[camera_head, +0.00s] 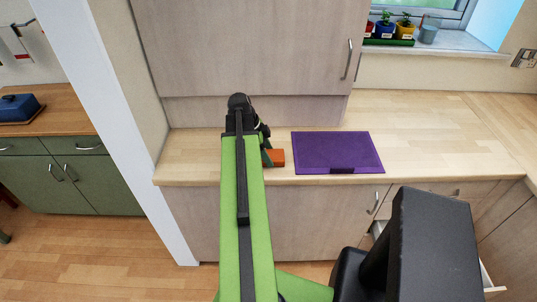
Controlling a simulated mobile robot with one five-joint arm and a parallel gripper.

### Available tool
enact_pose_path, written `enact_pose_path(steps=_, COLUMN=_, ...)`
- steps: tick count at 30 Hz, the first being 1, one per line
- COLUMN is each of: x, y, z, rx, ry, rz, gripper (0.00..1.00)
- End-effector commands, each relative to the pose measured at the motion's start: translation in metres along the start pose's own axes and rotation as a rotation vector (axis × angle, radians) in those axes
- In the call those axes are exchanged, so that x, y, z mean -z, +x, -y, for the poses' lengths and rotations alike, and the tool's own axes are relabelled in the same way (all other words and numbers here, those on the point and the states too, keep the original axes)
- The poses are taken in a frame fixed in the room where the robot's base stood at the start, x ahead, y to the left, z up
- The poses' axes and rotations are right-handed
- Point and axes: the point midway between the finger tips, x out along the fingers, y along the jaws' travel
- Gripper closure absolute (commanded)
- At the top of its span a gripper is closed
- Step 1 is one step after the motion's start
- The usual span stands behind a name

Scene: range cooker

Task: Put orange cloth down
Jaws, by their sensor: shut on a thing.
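The orange cloth (276,157) shows as a small orange patch at the right side of my arm's end, over the wooden counter near its front edge. My gripper (266,158) is shut on it. The arm hides most of the gripper and part of the cloth. I cannot tell whether the cloth touches the counter or is held just above it.
A purple mat (338,152) lies on the counter (440,125) just right of the cloth. A tall cupboard (250,45) stands behind. Potted plants (393,28) sit on the windowsill. The counter right of the mat is clear. An open drawer (490,280) shows at lower right.

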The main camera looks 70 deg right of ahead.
Motion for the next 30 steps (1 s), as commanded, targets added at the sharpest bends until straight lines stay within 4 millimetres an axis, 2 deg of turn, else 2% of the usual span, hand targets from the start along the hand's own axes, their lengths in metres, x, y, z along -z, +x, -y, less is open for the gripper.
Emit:
enact_pose_path(steps=4, x=-0.002, y=0.004, z=0.000, rx=0.000, ry=0.000, rz=0.000, gripper=0.70)
enact_pose_path(steps=5, x=-0.002, y=0.004, z=0.000, rx=0.000, ry=0.000, rz=0.000, gripper=0.36)
enact_pose_path(steps=10, x=-0.001, y=0.003, z=0.000, rx=0.000, ry=-0.001, rz=0.000, gripper=0.15)
enact_pose_path(steps=22, x=0.001, y=-0.004, z=0.000, rx=0.001, ry=-0.001, rz=0.000, gripper=0.15)
enact_pose_path(steps=26, x=0.002, y=-0.021, z=0.000, rx=0.001, ry=-0.002, rz=0.000, gripper=0.15)
enact_pose_path(steps=30, x=0.003, y=-0.051, z=0.000, rx=0.002, ry=-0.003, rz=0.000, gripper=0.15)
